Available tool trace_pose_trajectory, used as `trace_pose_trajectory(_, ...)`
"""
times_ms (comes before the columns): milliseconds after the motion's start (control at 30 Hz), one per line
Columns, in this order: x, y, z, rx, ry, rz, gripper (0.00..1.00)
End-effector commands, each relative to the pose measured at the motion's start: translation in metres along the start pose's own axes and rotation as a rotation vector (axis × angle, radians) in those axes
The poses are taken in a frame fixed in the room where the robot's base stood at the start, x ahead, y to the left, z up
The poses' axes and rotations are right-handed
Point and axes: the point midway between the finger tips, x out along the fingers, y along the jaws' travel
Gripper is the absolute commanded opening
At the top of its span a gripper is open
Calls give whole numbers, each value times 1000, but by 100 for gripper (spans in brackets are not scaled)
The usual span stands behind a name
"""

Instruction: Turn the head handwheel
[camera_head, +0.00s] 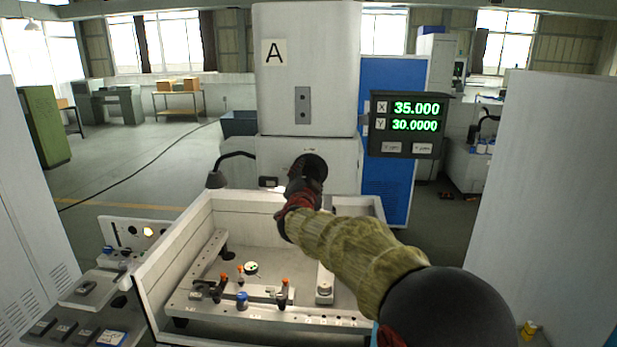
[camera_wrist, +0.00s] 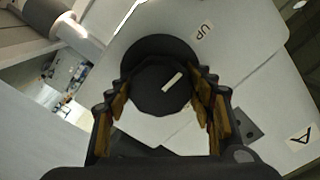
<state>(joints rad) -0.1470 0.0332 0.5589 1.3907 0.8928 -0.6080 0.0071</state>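The head handwheel (camera_head: 313,165) is a dark round wheel on the front of the white machine head's lower block, mostly behind my gripper in the head view. In the wrist view the black handwheel (camera_wrist: 150,101) faces me with a pale bar mark tilted up to the right. My gripper (camera_wrist: 160,82) has its tan-padded fingers spread on either side of the wheel, tips close to its rim. I cannot tell whether the pads touch it. In the head view my gripper (camera_head: 304,185) is right at the wheel, its fingers hard to make out.
A label reading "UP" (camera_wrist: 205,31) is beside the wheel. The open work tank (camera_head: 170,245) with clamps lies below my arm. A grey cabinet (camera_head: 545,200) stands at right; a lamp (camera_head: 216,179) is left of the wheel.

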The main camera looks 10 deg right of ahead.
Motion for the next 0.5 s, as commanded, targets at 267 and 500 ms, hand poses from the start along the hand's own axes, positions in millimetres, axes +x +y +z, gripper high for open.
trace_pose_trajectory(267, 0, 0, 0, 0, 0, 0, 69)
trace_pose_trajectory(500, 0, 0, 0, -1, 0, 0, 72)
